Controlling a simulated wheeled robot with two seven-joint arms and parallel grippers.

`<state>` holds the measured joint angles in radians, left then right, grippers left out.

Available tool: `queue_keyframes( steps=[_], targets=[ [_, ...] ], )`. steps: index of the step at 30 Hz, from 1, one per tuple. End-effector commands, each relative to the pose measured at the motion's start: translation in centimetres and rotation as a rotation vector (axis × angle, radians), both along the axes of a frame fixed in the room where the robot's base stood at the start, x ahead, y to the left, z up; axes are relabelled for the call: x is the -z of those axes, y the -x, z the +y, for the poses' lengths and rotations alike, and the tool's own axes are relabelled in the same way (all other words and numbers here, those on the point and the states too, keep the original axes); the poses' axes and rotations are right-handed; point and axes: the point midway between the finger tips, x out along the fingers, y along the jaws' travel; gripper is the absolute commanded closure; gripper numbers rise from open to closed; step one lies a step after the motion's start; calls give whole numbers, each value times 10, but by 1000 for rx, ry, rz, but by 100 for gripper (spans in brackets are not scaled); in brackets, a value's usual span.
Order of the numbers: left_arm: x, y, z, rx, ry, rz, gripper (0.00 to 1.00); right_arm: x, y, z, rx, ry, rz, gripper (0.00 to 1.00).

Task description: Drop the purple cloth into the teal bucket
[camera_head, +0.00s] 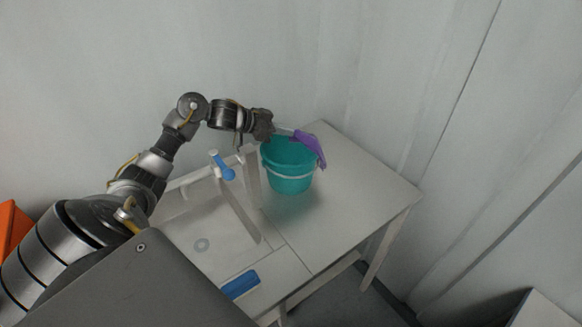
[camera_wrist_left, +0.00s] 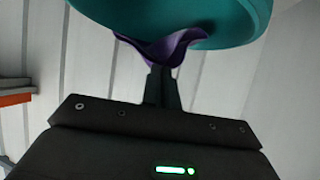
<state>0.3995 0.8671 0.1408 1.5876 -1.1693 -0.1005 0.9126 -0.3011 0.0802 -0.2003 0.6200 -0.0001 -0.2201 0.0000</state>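The teal bucket (camera_head: 291,184) stands upright on the pale worktop, and its wall fills the top of the left wrist view (camera_wrist_left: 245,22). The purple cloth (camera_head: 311,149) is at the bucket's far right rim, with part of it hanging past the outside; I cannot tell whether it touches the rim. In the left wrist view the cloth (camera_wrist_left: 165,48) spreads from my fingertips and is partly hidden by the bucket. My left gripper (camera_head: 294,133) reaches over the bucket's far side, its fingers (camera_wrist_left: 160,75) close together on the cloth. My right gripper is not in view.
A blue item (camera_head: 240,285) lies at the worktop's front. The worktop (camera_head: 355,185) right of the bucket is clear. Pale walls stand behind and right.

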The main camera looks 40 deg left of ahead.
Motion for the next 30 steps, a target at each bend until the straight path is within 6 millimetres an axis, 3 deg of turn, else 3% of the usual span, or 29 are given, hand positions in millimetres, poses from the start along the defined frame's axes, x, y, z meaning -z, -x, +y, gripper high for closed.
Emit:
queue_keyframes(
  steps=[5, 11, 17, 23, 29, 30],
  targets=[
    [-1, 0, 0, 0, 0, 0, 100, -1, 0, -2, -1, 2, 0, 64],
    [-1, 0, 0, 0, 0, 0, 73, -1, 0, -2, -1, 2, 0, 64],
    [-1, 0, 0, 0, 0, 0, 71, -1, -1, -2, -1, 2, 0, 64],
    [-1, 0, 0, 0, 0, 0, 45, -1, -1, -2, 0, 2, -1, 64],
    [-1, 0, 0, 0, 0, 0, 45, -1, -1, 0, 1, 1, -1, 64],
    [-1, 0, 0, 0, 0, 0, 40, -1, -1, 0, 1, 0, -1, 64]
  ],
)
